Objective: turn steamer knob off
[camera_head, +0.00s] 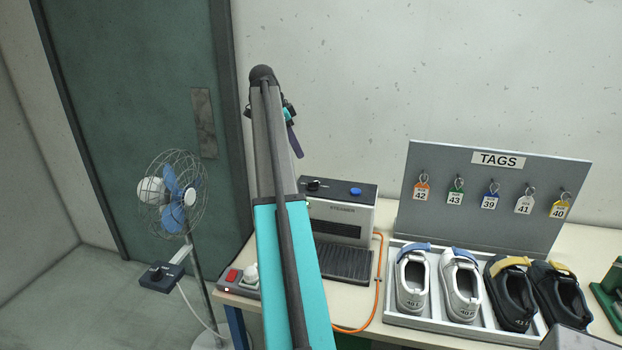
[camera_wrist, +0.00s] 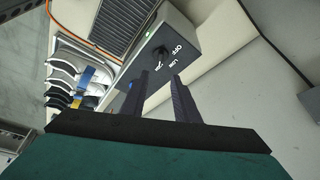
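The steamer (camera_head: 343,213) is a grey box with a dark top panel, standing on the table behind its ribbed plate. Its black knob (camera_head: 313,185) sits on the left of the top panel. In the wrist view the knob (camera_wrist: 161,51) is beside the printed words OFF and LOW; a third label is partly hidden. I cannot tell its exact setting. My gripper (camera_wrist: 161,75) is open and empty, its two dark fingers apart and pointing toward the knob without visible contact. In the head view my arm hides most of the gripper.
A blue button (camera_head: 355,191) is on the steamer's right side. An orange cable (camera_head: 378,280) runs beside it. A tray (camera_head: 400,318) of shoes and a TAGS board (camera_head: 430,215) stand to the right. A fan (camera_head: 172,193) stands left, and a power strip (camera_head: 235,284) lies at the table's left edge.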

